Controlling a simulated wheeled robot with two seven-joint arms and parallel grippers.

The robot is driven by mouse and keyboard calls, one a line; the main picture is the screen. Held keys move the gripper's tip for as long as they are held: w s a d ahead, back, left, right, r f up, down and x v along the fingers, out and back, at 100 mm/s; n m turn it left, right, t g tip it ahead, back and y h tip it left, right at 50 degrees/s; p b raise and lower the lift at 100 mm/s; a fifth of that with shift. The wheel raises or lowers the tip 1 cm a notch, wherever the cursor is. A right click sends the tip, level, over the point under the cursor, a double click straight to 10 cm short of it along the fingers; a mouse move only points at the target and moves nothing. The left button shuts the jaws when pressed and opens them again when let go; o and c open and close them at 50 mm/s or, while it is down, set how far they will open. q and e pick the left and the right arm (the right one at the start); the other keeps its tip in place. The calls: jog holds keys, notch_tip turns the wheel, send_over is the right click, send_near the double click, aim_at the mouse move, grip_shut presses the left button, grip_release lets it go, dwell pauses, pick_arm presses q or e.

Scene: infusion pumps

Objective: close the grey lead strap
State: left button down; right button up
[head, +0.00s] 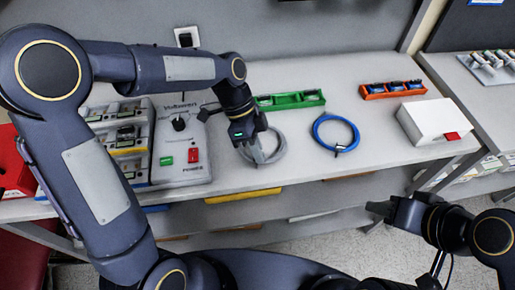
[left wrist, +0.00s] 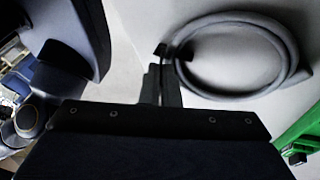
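The grey lead (head: 279,149) lies coiled on the table, left of a blue coiled lead (head: 354,133). It fills the top right of the left wrist view (left wrist: 296,50). Small black tabs of its strap (left wrist: 186,51) show at the coil's left side, with a gap between them. My left gripper (head: 258,153) is low over the coil's left side. In the left wrist view its fingers (left wrist: 164,72) are close together, with tips at the tabs; I cannot see anything held between them. My right gripper (head: 375,208) is in front of the table, away from the leads; its finger gap is unclear.
A grey pump box (head: 181,140) with a red switch stands left of the coil. A green holder (head: 290,101) is behind it, an orange holder (head: 394,90) further right. A white box (head: 432,120) stands at the right. The table around the blue lead is clear.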

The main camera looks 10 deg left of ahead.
pick_arm(q)
jog(key=c, duration=1.6)
grip_release()
jog(key=shift+c, duration=0.2)
jog(key=v, duration=0.7)
jog(key=shift+a+r, duration=0.15)
jog(key=shift+r, duration=0.2)
jog(key=shift+w, duration=0.1)
